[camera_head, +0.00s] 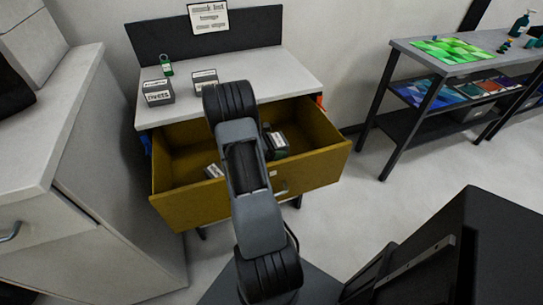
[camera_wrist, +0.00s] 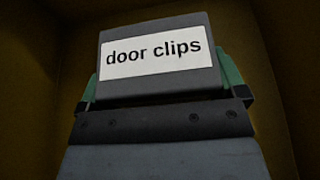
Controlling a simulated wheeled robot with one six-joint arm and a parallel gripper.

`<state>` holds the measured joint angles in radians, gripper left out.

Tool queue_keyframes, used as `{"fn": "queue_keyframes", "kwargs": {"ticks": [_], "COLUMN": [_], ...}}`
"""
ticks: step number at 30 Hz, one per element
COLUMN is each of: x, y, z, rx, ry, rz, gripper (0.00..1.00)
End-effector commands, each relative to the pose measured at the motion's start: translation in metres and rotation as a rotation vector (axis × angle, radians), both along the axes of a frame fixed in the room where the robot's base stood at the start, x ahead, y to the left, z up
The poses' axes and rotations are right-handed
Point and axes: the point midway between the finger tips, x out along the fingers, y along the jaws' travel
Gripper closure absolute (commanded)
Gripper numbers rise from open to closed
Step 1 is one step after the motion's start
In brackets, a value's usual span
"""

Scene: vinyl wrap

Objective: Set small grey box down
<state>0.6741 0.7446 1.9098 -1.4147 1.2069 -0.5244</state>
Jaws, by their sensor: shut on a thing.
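The small grey box (camera_wrist: 155,82), with a white label reading "door clips", sits between the green fingertips of my gripper (camera_wrist: 162,88) in the wrist view. My gripper is shut on it. Brownish-yellow drawer walls surround them. In the head view, a small box with a pale label (camera_head: 279,141), seemingly the same one, shows inside the open drawer (camera_head: 240,201), right of my arm. My arm hides part of the drawer. I cannot tell whether the box touches the drawer floor.
Another small labelled item (camera_head: 213,171) lies in the drawer, left of my arm. The grey worktop (camera_head: 270,72) above holds a box labelled "rivets" (camera_head: 158,93), another labelled box (camera_head: 204,79) and a green-labelled bottle (camera_head: 166,66). A grey cabinet (camera_head: 50,125) stands left.

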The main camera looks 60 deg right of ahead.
Motion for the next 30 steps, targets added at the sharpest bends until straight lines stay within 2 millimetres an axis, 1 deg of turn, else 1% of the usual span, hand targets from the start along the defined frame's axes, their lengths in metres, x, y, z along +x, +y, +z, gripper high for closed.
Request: {"fn": "queue_keyframes", "kwargs": {"ticks": [7,12,15,22,26,27,30], "x": [-0.001,-0.001,-0.001,-0.001,-0.001,-0.001,-0.001], "y": [-0.001,-0.001,-0.001,-0.001,-0.001,-0.001,-0.001], "z": [-0.014,-0.036,-0.044,-0.044,-0.047,-0.048,-0.047], "rx": [0.0,0.002,0.001,0.0,0.0,0.001,0.001], "ry": [0.001,0.001,0.001,-0.001,0.0,0.0,0.0], "rz": [-0.002,-0.003,-0.003,-0.004,-0.003,-0.003,-0.003], "gripper": [0.38,0.38,0.38,0.38,0.38,0.09,0.0]}}
